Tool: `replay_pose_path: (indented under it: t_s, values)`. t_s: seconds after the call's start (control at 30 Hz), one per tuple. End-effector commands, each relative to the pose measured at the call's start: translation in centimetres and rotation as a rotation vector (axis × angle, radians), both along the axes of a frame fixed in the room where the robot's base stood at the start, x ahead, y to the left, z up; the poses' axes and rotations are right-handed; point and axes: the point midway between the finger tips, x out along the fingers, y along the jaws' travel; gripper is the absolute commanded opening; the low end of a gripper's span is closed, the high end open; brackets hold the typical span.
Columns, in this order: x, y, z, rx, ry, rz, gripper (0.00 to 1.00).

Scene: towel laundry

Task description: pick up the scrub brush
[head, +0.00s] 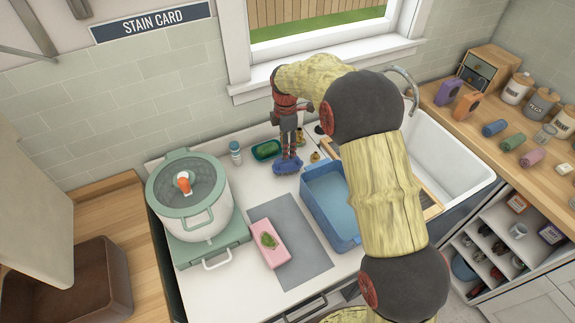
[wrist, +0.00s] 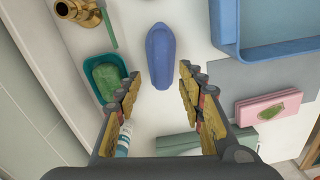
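The blue scrub brush (head: 288,167) lies on the white counter, left of the blue basin. In the wrist view the brush (wrist: 161,55) is a long rounded blue shape at upper centre; its bristles are hidden. My gripper (head: 288,154) points down over the brush in the head view. In the wrist view its fingers (wrist: 160,74) are spread wide with nothing between them. The brush lies ahead of the fingertips, in line with the gap, its near end just reaching between them. I cannot tell the exact height of the fingertips above it.
A green soap dish (head: 266,150) and a small bottle (head: 235,152) stand left of the brush. Brass pieces (wrist: 80,12) lie close by. The blue basin (head: 333,205) is to the right.

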Motion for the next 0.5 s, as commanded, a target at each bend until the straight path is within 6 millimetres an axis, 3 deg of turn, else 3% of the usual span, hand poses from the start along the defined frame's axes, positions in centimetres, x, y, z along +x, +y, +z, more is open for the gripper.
replay_pose_path:
  t_s: [0.27, 0.5]
  values:
    - [-0.1, -0.3, -2.4, 0.0, 0.001, -0.003, 0.39]
    - [-0.2, -0.6, -5.8, 0.0, 0.002, -0.003, 0.39]
